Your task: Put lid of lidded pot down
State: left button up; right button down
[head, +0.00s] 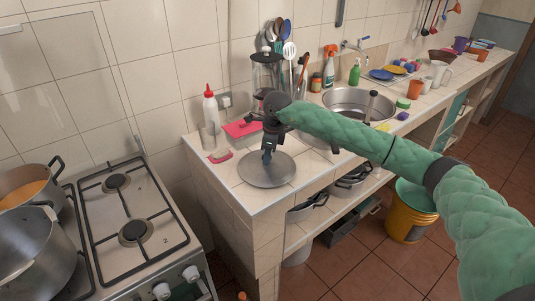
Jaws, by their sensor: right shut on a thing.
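A round grey metal lid (257,175) lies flat at the near left end of the tiled counter, or just above it; I cannot tell whether it touches the tiles. My right gripper (268,157) points down over the lid's middle and is shut on its knob, which the fingers hide. A large metal pot (35,250) without a lid stands on the stove at the lower left, partly cut off by the frame. A second open pot (28,190) with orange contents stands behind it. My left gripper does not show.
The stove (128,215) has bare burners on its right side. A red-capped white bottle (211,112), a glass (207,137) and a red-pink box (242,130) stand behind the lid. The sink (355,102) lies to the right. A yellow bucket (408,215) stands on the floor.

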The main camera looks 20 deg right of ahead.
jog(key=shift+f, duration=0.35)
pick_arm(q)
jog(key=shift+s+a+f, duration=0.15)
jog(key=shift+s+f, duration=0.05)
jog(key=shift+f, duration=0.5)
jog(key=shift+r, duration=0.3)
pick_arm(e)
jog(key=shift+f, duration=0.15)
jog(key=c, duration=1.2)
grip_release()
jog(key=shift+o, duration=0.8)
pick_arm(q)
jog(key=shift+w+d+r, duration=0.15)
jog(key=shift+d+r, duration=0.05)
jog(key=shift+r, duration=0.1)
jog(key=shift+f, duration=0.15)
